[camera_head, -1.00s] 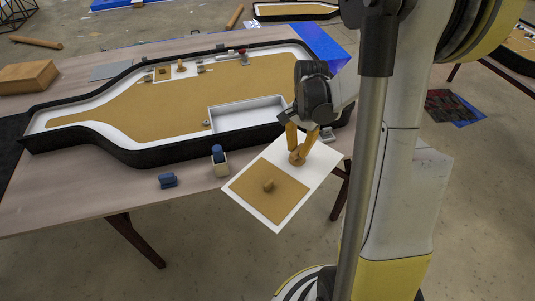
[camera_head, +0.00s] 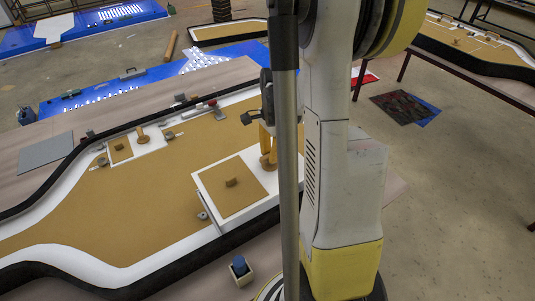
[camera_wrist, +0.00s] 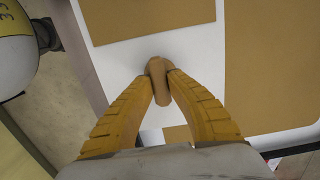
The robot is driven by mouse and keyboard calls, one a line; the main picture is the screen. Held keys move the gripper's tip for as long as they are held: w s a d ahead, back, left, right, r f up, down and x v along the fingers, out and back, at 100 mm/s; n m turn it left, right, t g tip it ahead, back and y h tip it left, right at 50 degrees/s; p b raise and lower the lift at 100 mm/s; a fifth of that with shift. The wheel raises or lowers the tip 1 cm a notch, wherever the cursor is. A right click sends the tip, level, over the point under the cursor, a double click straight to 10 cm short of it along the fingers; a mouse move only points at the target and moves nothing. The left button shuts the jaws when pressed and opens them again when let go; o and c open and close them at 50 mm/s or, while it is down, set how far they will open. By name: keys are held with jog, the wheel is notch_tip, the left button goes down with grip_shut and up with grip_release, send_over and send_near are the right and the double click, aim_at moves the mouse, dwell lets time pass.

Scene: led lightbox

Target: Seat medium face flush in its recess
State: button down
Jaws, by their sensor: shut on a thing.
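The medium face is a white panel (camera_head: 204,184) with a tan rectangle and a round knob (camera_head: 231,182) on it. It lies over the near right part of the lightbox (camera_head: 165,200), a tan sign with white inner walls and a black rim. My gripper (camera_head: 268,158) is shut on the panel's second knob, at its right side, partly hidden by my arm. In the wrist view my gripper (camera_wrist: 160,72) has both fingers against that tan knob (camera_wrist: 160,90), above white panel (camera_wrist: 125,66). The recess is mostly hidden beneath the panel; I cannot tell the gap or alignment.
A smaller white panel (camera_head: 150,145) with knobs sits at the lightbox's far side, near several small clips. A blue-topped block (camera_head: 240,266) stands on the table by the near rim. A grey sheet (camera_head: 45,150) lies at the left. My arm blocks the right.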

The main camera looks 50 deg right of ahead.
aim_at(270, 164)
jog(key=shift+w, duration=0.25)
jog(key=shift+s, duration=0.2)
notch_tip(270, 164, down, 8)
jog(key=b, duration=0.7)
jog(key=shift+r, duration=0.15)
jog(key=shift+f+b, duration=1.1)
jog(key=shift+f, duration=0.1)
dwell(0.7)
jog(key=c, duration=1.3)
grip_release()
jog(key=shift+r, duration=0.1)
jog(key=shift+c, duration=0.2)
